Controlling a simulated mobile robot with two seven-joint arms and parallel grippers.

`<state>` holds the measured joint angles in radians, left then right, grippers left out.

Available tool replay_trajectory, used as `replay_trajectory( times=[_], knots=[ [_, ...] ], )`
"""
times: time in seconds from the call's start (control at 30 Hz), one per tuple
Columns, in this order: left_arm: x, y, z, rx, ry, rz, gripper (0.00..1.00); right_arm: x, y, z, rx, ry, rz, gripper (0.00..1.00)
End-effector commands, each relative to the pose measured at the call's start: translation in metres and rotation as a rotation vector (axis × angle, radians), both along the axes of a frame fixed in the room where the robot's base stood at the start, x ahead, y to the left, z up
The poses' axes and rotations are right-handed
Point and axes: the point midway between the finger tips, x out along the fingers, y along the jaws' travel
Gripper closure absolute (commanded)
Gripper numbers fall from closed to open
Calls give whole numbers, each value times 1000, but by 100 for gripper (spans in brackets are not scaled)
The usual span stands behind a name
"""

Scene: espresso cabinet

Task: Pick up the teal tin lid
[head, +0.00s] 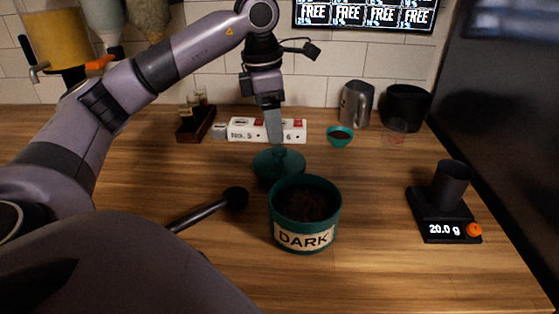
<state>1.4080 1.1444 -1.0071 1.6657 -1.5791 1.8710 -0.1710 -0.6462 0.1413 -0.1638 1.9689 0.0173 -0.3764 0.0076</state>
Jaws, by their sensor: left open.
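The teal tin lid (279,164) lies on the wooden counter behind the teal tin, with its round knob on top. The open teal tin (305,212), labelled DARK, stands in front of it, holds dark contents and hides part of the lid's front edge. My left gripper (274,140) points down from above at the lid's knob. Its fingertips are at or just above the knob; I cannot tell whether they touch it. One finger mostly hides the other, and the gripper is open. My right gripper is not in view.
A black-handled tool (210,208) lies left of the tin. A scale (441,214) with a dark cup (450,184) stands at right.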

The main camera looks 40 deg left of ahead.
Motion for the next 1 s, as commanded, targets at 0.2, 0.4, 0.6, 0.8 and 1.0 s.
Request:
replay_trajectory(
  times=[0.2, 0.4, 0.6, 0.8, 1.0],
  knots=[
    [7, -3, -30, 2, 4, 1, 36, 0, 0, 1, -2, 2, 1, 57],
    [10, -4, -53, 0, 2, 1, 36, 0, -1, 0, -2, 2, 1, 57],
    [11, -5, -56, 1, -1, 1, 36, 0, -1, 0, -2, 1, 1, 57],
    [11, -5, -55, 0, 0, 1, 79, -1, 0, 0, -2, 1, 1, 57],
    [11, -5, -55, 1, -1, 1, 100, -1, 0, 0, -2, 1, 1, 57]
  ],
)
